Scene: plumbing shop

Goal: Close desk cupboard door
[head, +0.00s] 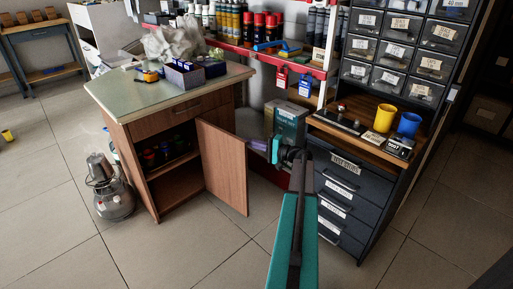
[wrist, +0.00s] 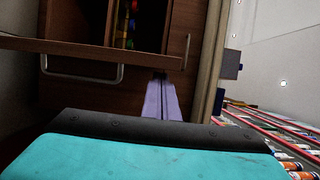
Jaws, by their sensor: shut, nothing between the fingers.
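The wooden desk (head: 165,103) has a lower cupboard whose door (head: 223,168) stands open, swung outward from the right side of the opening. Shelves inside show, with small coloured items on the upper one. My gripper (head: 251,143) is just right of the door's upper part, its purple fingers together, empty and pointing left. In the wrist view, the door (wrist: 95,51) shows nearly edge-on with a metal handle (wrist: 84,75) on its outer face. My shut fingers (wrist: 160,78) end close to the door's end; I cannot tell if they touch it.
A black drawer cabinet (head: 345,190) stands close right of my arm, with yellow (head: 384,118) and blue (head: 408,125) cups on its ledge. A metal canister (head: 110,190) is on the floor left of the desk. The floor in front is clear.

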